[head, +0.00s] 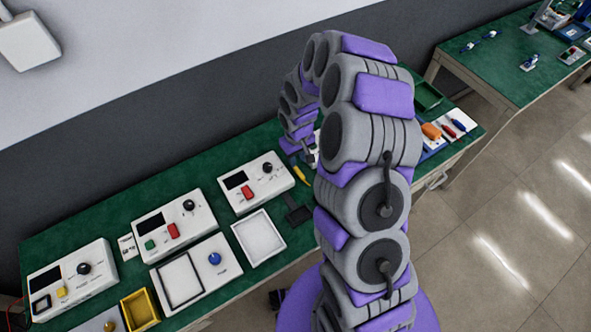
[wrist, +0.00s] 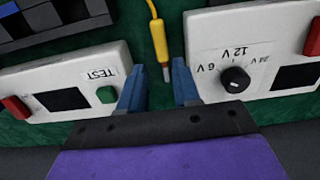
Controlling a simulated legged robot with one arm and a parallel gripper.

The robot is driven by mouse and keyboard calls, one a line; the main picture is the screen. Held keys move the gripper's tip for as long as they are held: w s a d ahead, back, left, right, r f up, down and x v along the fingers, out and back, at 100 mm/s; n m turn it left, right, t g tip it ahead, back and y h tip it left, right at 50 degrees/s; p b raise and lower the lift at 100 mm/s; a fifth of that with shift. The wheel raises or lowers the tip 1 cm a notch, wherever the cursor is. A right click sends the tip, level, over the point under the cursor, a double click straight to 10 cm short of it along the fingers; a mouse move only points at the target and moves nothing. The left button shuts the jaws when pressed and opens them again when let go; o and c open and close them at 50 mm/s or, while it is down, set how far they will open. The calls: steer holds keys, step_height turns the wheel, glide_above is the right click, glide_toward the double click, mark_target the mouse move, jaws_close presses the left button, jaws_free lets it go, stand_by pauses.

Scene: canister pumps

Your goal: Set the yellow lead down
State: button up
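The yellow lead (wrist: 159,40) shows in the wrist view as a yellow plug with a metal tip and a thin yellow cable running up out of the picture. My gripper (wrist: 159,72) has its two blue fingers apart, with the metal tip in the gap between them in the picture; neither finger touches the lead. In the head view a yellow piece of the lead (head: 300,174) shows over the green bench top, just below my gripper (head: 313,158), which is partly hidden by my arm. I cannot tell how far above the bench the fingers are.
A white unit with a voltage dial (wrist: 235,79) is close to the right finger, and a white unit marked TEST (wrist: 65,88) is close to the left finger. Green bench top (wrist: 174,20) shows between them. A white tray (head: 284,240) stands at the bench's front.

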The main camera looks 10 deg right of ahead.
mark_target(296, 169)
steer(key=f, duration=0.1)
steer(key=f+b, duration=0.1)
steer(key=f, duration=0.3)
steer(key=shift+w+a+b, duration=0.15)
steer(key=shift+a+b, duration=0.1)
steer(key=shift+b, duration=0.1)
jaws_close()
